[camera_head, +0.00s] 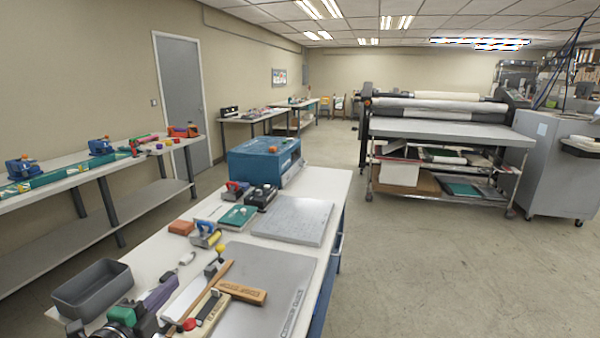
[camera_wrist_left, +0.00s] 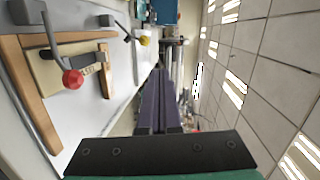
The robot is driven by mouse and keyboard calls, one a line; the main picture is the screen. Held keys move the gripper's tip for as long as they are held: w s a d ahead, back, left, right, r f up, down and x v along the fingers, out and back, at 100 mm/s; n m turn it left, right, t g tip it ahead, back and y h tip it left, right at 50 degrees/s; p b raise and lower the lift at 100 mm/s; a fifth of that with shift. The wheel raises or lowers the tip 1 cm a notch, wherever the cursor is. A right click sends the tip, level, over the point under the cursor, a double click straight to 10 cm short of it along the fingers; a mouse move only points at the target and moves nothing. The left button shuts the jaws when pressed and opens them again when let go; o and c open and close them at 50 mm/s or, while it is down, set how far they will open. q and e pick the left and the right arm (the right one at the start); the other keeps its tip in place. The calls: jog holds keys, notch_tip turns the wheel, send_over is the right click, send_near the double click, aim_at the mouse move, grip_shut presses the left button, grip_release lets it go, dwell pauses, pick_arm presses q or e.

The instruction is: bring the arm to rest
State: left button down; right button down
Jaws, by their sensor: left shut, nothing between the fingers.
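My left gripper (camera_head: 170,281) comes in at the bottom left of the head view, with a green and black wrist and dark purple fingers. It is above the near left part of the white workbench (camera_head: 325,181). In the left wrist view the fingers of my left gripper (camera_wrist_left: 160,75) lie together, shut, with nothing between them. They point along the bench's length. My right gripper is in neither view.
A grey bin (camera_head: 92,290) stands left of my gripper. A red-knobbed clamp (camera_head: 188,324) and a wooden handle (camera_head: 243,292) lie close on its right. A blue box (camera_head: 263,162) stands at the bench's far end. Open floor (camera_head: 420,270) lies to the right.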

pick_arm(q)
jog(key=s+a+f+n+g+y, duration=0.25)
jog(key=s+f+n+g, duration=0.2)
jog(key=f+n, duration=0.25)
jog(key=s+a+f+n+g+y, duration=0.1)
jog(key=s+f+n+g+y, duration=0.2)
jog(key=s+f+n, duration=0.4)
jog(key=s+d+f+n+g+h, duration=0.3)
jog(key=s+d+f+g, duration=0.2)
jog(key=s+d+f, duration=0.35)
notch_tip(320, 180, down, 21)
jog(key=s+g, duration=0.2)
jog(key=s, duration=0.1)
jog(key=s+a+f, duration=0.2)
jog(key=s+f, duration=0.6)
jog(key=s+a+f, duration=0.2)
jog(key=s+f, duration=0.5)
jog(key=s, duration=0.1)
jog(key=shift+s+f+g, duration=0.4)
jog(key=shift+g, duration=0.05)
